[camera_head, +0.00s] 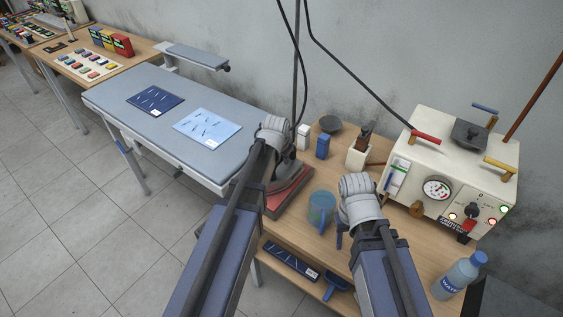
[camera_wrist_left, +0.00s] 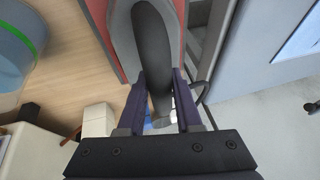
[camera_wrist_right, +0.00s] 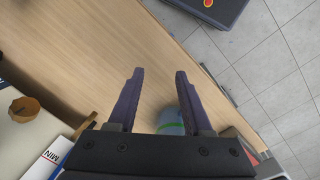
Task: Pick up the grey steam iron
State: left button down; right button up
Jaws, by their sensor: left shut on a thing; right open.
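The grey steam iron (camera_wrist_left: 126,38) is at the top of the left wrist view, over a red rest. Its dark handle (camera_wrist_left: 155,50) runs between the fingers of my left gripper (camera_wrist_left: 158,85), which is shut on it. In the head view the iron (camera_head: 283,167) is mostly hidden behind my left wrist, at the red rest (camera_head: 291,196). I cannot tell whether it touches the rest. My right gripper (camera_wrist_right: 155,85) is open and empty over the wooden table. In the head view my right wrist hides most of its fingers.
A blue-green jug (camera_head: 321,208) stands between my arms. A cream steam station (camera_head: 447,165) with a gauge is at right, a water bottle (camera_head: 459,275) in front of it. The padded ironing table (camera_head: 150,118) holds two printed sheets. A cable hangs above the iron.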

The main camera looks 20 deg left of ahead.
pick_arm(q)
jog(key=shift+r, duration=0.2)
notch_tip(320, 180, up, 10)
jog(key=p, duration=1)
jog(key=shift+f, duration=0.15)
jog(key=c, duration=1.2)
grip_release()
grip_shut()
jog(key=shift+s, duration=0.1)
